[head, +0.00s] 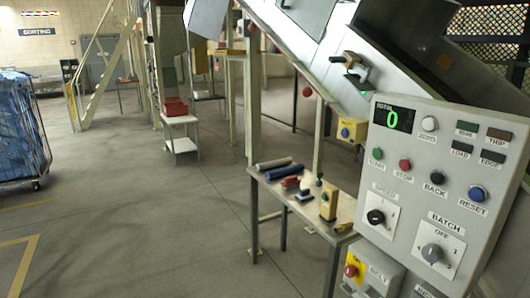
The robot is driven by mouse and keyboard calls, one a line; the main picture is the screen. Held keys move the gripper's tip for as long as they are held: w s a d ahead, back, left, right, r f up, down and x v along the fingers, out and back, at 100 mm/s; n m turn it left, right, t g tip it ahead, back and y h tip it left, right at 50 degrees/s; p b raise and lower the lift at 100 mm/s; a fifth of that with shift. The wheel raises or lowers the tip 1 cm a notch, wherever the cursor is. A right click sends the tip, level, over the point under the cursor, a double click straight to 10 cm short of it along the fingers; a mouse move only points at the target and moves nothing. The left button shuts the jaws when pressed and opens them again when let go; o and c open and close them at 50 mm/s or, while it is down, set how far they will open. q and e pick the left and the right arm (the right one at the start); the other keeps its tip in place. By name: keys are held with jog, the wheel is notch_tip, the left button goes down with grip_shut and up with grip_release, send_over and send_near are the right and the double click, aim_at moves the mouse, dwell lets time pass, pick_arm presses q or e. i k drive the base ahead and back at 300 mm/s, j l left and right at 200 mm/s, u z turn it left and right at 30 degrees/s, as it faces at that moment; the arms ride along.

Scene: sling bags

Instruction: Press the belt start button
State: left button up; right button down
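A tilted grey control panel (440,185) fills the right side of the head view. Its display (393,116) reads a green 0 under the word TOTAL. It carries a green button (377,154), a red button (405,164) marked STOP, a black button (438,177) marked BACK and a blue button (477,193) marked RESET. Below it, a grey box (378,276) seems to be labelled BELT. A red button (351,270) on a yellow plate is at its left. The box's lower part is cut off, and I see no button marked start. Neither gripper is in view.
A metal table (292,199) with rolls and small tools stands left of the panel. A sloping metal chute (310,55) runs above it. A cage cart (20,130) with blue bags is at far left. The floor between is clear.

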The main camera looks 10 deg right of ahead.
aim_at(377, 153)
jog(key=z, duration=1.2)
